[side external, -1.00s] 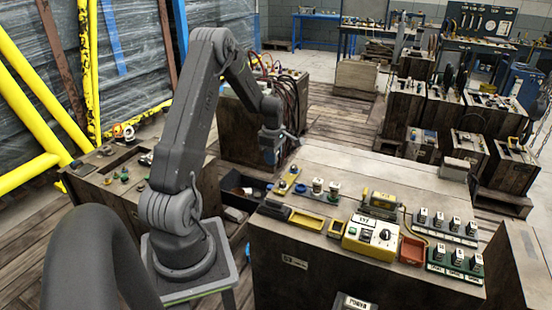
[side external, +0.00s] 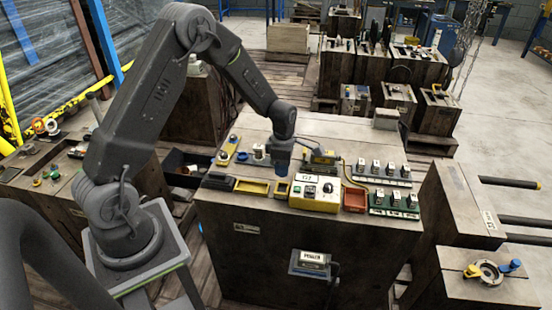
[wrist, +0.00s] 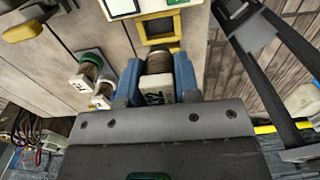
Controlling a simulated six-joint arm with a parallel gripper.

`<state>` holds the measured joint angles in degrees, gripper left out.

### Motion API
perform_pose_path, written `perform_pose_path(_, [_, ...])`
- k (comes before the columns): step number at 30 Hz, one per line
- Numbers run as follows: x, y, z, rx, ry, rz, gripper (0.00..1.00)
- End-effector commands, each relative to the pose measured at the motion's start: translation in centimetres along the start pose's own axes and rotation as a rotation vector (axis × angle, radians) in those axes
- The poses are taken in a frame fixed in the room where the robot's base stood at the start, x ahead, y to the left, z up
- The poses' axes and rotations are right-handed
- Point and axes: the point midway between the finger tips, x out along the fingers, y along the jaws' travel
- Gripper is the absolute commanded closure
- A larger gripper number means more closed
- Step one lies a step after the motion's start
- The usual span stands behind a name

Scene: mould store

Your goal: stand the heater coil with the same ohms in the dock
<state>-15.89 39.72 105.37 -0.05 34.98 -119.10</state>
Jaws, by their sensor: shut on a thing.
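My gripper (side external: 282,165) has blue fingers and hangs over the bench just behind a small yellow square frame (side external: 282,190). The wrist view shows the fingers (wrist: 158,82) shut on a coil (wrist: 158,68) with a dark wound body and a white tag that seems to read 32 or 22. The coil is hidden in the side view. The yellow frame, perhaps the dock, shows just beyond the coil in the wrist view (wrist: 158,28). A yellow tester box (side external: 315,192) with a number plate, too small to read surely, stands right of the frame.
Two other tagged coils (wrist: 88,68) (wrist: 103,92) stand left of my gripper in the wrist view. A red-orange tray (side external: 355,199) and racks of tagged parts (side external: 394,208) stand right of the tester. A yellow tray (side external: 251,187) lies left of the frame.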

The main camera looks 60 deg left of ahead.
Motion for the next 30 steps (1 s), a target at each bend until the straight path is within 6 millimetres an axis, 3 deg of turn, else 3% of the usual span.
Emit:
perform_pose_path(15, [4.2,0.1,-0.1,0.000,-0.001,0.001,0.96])
perform_pose_path(30, [4.8,0.1,-0.1,0.001,-0.001,0.002,0.96])
